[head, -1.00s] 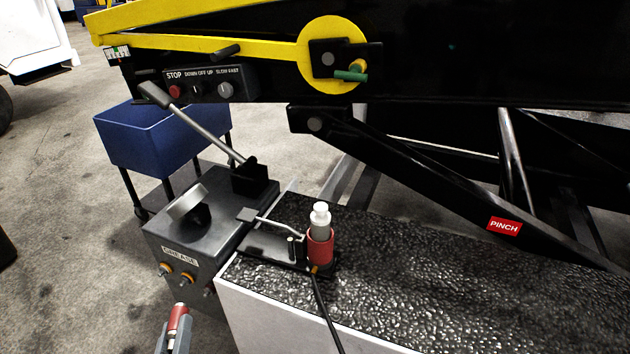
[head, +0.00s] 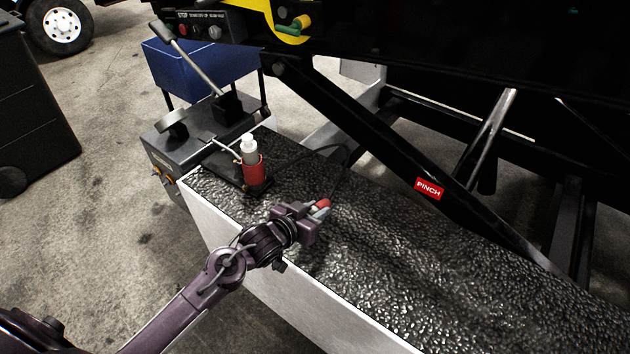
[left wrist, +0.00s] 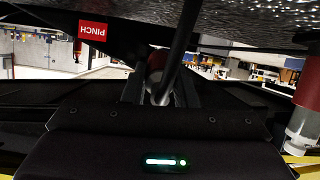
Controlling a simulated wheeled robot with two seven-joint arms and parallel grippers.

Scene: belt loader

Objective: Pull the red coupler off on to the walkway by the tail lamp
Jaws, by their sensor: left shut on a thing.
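My left gripper (head: 319,211) is shut on the red coupler (head: 323,203), over the dark, bumpy walkway (head: 430,275). I cannot tell whether the coupler touches the walkway. In the left wrist view the red coupler (left wrist: 156,62) shows between the fingers of the left gripper (left wrist: 160,90), partly hidden by a black hose (left wrist: 180,40) that runs across it. In the head view the hose (head: 345,152) loops above the walkway behind the gripper. I cannot make out a tail lamp. My right gripper is not in view.
A white-topped bottle in a red holder (head: 253,172) stands at the walkway's left end, by the grey pump box (head: 165,145) with its long lever. A black beam with a red PINCH label (head: 429,189) slants over the walkway's far side. The walkway's right part is clear.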

